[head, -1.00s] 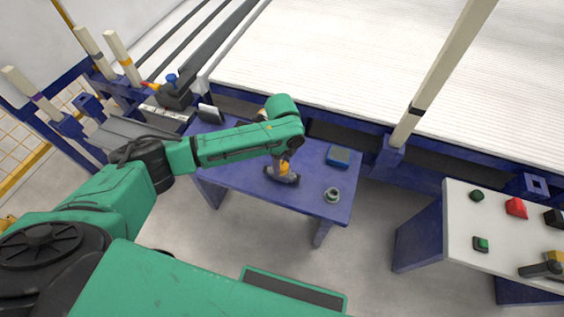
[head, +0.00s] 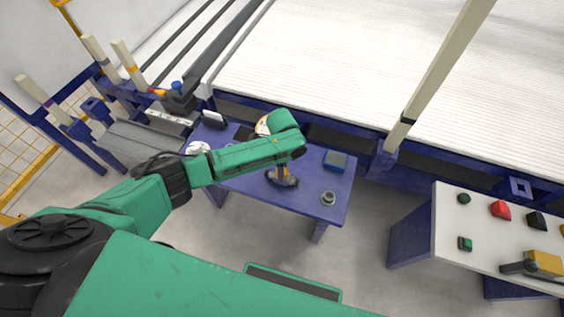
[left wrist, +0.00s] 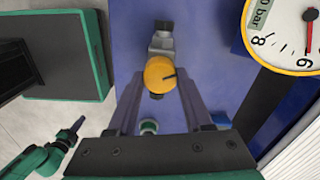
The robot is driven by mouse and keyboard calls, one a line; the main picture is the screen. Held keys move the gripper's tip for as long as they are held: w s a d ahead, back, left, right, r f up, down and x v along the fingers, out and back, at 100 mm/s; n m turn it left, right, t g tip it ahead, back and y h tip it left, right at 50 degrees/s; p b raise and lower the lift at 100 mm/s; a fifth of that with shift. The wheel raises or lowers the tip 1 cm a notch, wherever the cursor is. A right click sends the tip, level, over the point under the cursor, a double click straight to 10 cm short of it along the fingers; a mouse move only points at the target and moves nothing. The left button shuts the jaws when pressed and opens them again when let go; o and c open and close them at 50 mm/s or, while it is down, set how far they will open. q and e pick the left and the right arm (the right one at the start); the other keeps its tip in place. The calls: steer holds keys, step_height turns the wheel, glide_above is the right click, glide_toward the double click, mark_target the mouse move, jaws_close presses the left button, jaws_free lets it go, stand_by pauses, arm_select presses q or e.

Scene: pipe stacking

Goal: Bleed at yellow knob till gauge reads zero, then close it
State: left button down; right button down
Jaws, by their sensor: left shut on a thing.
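The yellow knob (left wrist: 160,75) sits on a small grey valve in the left wrist view. My left gripper (left wrist: 160,85) is shut on it, one finger on each side. In the head view the valve (head: 284,180) stands on the blue table, with my left gripper (head: 282,165) above it and the knob mostly covered. The gauge (left wrist: 290,35) is cut off at the top right of the left wrist view; its red needle points close to 6. In the head view the gauge (head: 262,125) is partly behind my arm. My right gripper (left wrist: 74,129) shows small at the lower left, jaws unclear.
The blue table (head: 235,185) also carries a blue box (head: 336,161) and a grey-green round fitting (head: 328,198). A white panel with buttons (head: 480,225) stands at the right. A pale post (head: 440,75) rises behind the table. Open floor lies in front.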

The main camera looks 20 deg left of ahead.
arm_select(q)
steer(key=n+p, duration=0.2)
steer(key=shift+r+n, duration=0.25)
steer(key=shift+n, duration=0.15)
steer(key=n+p, duration=0.2)
steer(key=n, duration=0.1)
steer(key=shift+f+n, duration=0.1)
steer(key=shift+n, duration=0.2)
steer(key=n+p, duration=0.2)
steer(key=n, duration=0.1)
steer(key=shift+f+n+p, duration=0.1)
steer(key=shift+n+p, duration=0.3)
steer(key=shift+n, duration=1.2)
steer(key=shift+w, duration=0.1)
steer(key=shift+c, duration=1.5)
jaws_free()
